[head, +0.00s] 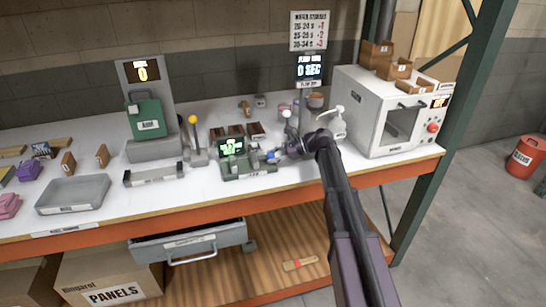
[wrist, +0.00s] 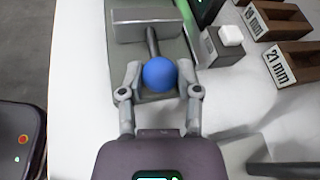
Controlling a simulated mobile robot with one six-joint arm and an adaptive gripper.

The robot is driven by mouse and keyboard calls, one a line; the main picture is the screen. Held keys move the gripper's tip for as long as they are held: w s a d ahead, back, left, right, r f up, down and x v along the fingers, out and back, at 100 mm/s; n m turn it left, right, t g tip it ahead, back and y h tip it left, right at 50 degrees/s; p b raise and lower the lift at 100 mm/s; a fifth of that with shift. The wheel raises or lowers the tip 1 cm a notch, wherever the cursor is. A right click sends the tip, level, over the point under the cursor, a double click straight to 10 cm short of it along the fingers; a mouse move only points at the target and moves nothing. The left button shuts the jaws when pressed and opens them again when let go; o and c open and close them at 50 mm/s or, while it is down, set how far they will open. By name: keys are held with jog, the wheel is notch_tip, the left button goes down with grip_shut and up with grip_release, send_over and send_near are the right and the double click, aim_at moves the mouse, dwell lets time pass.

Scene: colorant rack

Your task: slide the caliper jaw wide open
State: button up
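The caliper (head: 250,166) is a grey bench device with a green lit display (head: 232,147), standing near the middle of the bench. Its blue ball knob (head: 270,155) is on the right side. In the wrist view the blue knob (wrist: 159,74) sits on a dark rod that runs to a grey block (wrist: 145,24). My gripper (wrist: 160,76) has one finger on each side of the knob, very close to it. I cannot tell whether the fingers press on it. In the head view my gripper (head: 286,150) is partly hidden by my arm. The jaw gap is not clear.
Brown wooden blocks (head: 236,131) stand behind the caliper; one marked 21 mm (wrist: 290,62) shows in the wrist view. A yellow-topped lever (head: 195,140) is to the left, and a white oven (head: 385,112) to the right. A drawer (head: 188,243) hangs open below the bench.

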jog(key=o, duration=0.5)
jog(key=shift+w+d, duration=0.2)
jog(key=shift+w, duration=0.1)
jog(key=shift+c, duration=0.2)
jog(key=shift+s+a, duration=0.1)
jog(key=shift+r, duration=0.1)
